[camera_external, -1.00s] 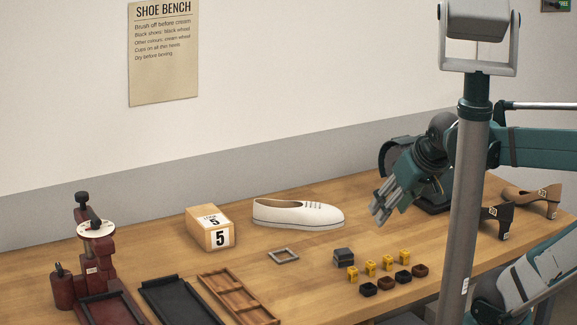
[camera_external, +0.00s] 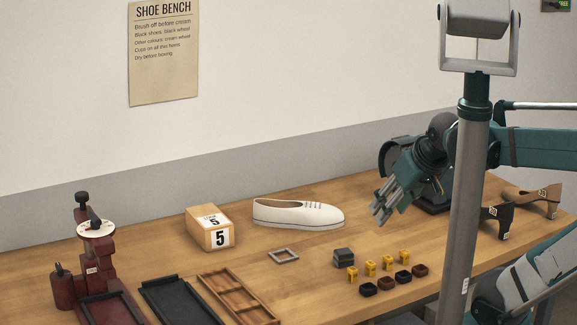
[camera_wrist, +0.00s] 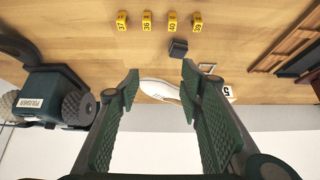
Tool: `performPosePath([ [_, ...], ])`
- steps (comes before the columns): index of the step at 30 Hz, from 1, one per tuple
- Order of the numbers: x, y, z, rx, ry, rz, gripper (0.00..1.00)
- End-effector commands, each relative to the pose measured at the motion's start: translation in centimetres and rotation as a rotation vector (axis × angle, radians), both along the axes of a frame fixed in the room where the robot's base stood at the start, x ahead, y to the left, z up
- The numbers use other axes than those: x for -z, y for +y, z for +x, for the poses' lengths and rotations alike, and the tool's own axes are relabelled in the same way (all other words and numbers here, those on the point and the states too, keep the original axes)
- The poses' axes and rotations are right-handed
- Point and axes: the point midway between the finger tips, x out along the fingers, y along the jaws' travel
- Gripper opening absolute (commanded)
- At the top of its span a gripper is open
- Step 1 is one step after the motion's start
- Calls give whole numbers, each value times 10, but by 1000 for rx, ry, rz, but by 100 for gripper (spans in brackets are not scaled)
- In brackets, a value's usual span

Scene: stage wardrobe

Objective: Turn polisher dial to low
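The polisher (camera_wrist: 50,97) is a dark machine with a label and rough round wheels, at the left of the wrist view. In the external view only part of the polisher (camera_external: 391,153) shows behind my arm. I cannot make out a dial on it in either view. My gripper (camera_external: 385,203) hangs above the bench in front of the polisher, apart from everything. In the wrist view my gripper (camera_wrist: 159,74) has its two fingers wide apart with nothing between them. A red stand (camera_external: 98,268) at the far left carries a white disc (camera_external: 96,229) with a dark pointer.
On the bench (camera_external: 330,270) are a white shoe (camera_external: 297,214), a box marked 5 (camera_external: 210,230), a dark block (camera_external: 343,257) and several yellow numbered blocks (camera_external: 370,268). Trays (camera_external: 238,300) lie at the front left.

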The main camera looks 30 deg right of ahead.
Motion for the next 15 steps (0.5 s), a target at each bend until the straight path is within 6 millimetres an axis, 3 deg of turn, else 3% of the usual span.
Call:
performPosePath([
  [8,-9,-4,7,14,10,4,36],
  [15,-34,-17,28,58,43,17,36],
])
